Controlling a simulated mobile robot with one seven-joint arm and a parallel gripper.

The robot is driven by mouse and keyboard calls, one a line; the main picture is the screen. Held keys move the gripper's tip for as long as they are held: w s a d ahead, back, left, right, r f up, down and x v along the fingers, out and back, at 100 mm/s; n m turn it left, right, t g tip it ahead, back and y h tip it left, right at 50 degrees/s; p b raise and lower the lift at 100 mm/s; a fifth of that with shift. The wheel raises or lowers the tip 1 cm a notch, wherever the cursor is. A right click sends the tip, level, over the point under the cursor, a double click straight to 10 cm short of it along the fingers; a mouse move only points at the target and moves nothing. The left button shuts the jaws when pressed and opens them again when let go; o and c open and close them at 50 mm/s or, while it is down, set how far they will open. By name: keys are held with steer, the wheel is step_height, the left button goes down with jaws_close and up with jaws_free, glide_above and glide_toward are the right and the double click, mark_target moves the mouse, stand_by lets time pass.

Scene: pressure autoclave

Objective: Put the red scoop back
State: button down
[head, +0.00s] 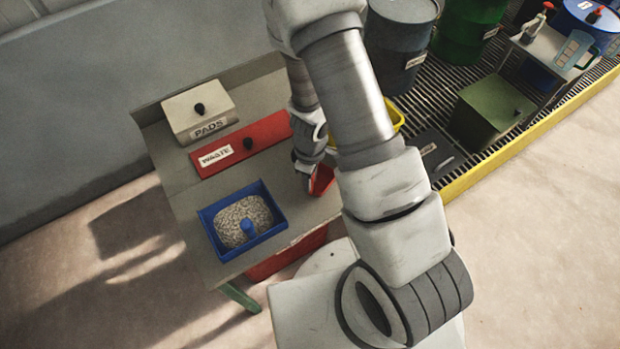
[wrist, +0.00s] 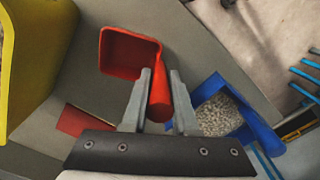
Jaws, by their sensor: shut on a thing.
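The red scoop (head: 322,179) is at the right part of the grey bench, partly hidden by my arm in the head view. In the wrist view its square, hollow bowl (wrist: 129,54) points away from my fingers and looks empty. My gripper (wrist: 160,75) is shut on the scoop's round handle (wrist: 158,100), which lies between the two fingers. In the head view my gripper (head: 307,172) is low over the bench. I cannot tell whether the scoop touches the bench top.
A blue tray (head: 213,240) of pale granules with a blue knob-like piece stands front left of my gripper. A red WASTE lid (head: 265,134) and a PADS box (head: 198,112) lie behind. A yellow bin (wrist: 35,60) is close by. Drums (head: 398,45) stand on the grated pallet at right.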

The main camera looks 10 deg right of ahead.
steer(key=c, duration=0.7)
jaws_free()
steer(key=shift+f, duration=0.15)
